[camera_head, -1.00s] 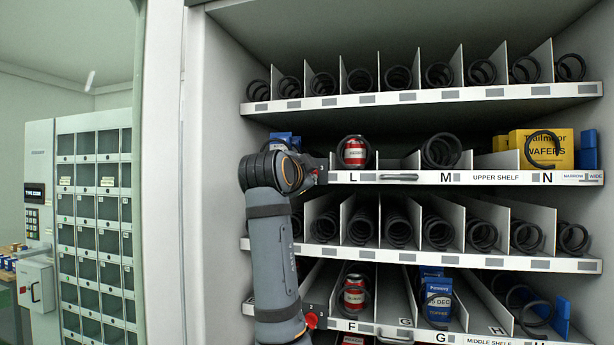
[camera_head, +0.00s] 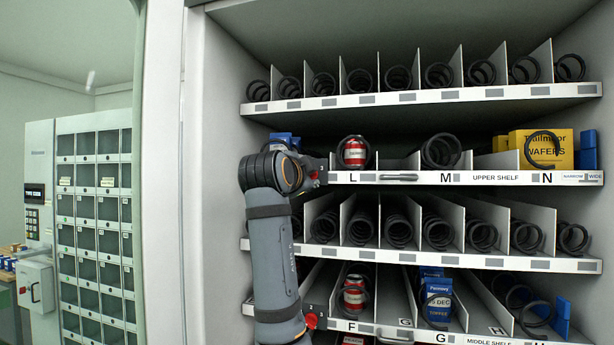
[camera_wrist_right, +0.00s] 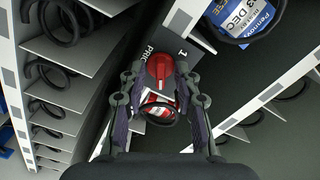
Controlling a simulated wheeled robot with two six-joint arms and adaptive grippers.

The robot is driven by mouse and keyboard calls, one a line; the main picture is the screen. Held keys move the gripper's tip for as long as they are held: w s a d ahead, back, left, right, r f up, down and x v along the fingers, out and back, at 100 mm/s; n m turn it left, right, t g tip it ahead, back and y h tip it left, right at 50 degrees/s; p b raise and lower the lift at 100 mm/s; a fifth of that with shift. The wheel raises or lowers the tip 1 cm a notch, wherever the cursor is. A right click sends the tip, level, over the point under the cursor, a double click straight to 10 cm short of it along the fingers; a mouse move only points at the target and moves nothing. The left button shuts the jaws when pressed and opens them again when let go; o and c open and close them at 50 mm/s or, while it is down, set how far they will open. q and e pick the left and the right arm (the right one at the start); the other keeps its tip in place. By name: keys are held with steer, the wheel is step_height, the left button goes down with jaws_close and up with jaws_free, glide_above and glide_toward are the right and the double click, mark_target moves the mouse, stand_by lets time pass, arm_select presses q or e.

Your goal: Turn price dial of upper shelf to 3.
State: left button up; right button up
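The red price dial (camera_wrist_right: 160,70) is in the middle of the right wrist view, on a dark plate marked PRICE and 1. In the head view only a small red part (camera_head: 315,174) shows, at the left end of the upper shelf (camera_head: 413,178), beside my wrist. My right gripper (camera_wrist_right: 161,78) has one finger on each side of the dial. The fingers are apart, with the dial between them; I cannot tell whether they touch it. In the head view my arm hides these fingers and most of the dial. The dial's exact setting is unclear. My left gripper is not in view.
A red can (camera_head: 355,152) stands behind a coil just right of my wrist. The middle shelf has its own red dial (camera_head: 311,320) below, close to my arm. The cabinet's side wall (camera_head: 222,180) is left of my arm.

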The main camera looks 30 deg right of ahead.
steer(key=shift+a, duration=0.1)
steer(key=v, duration=0.7)
steer(key=shift+s+a, duration=0.15)
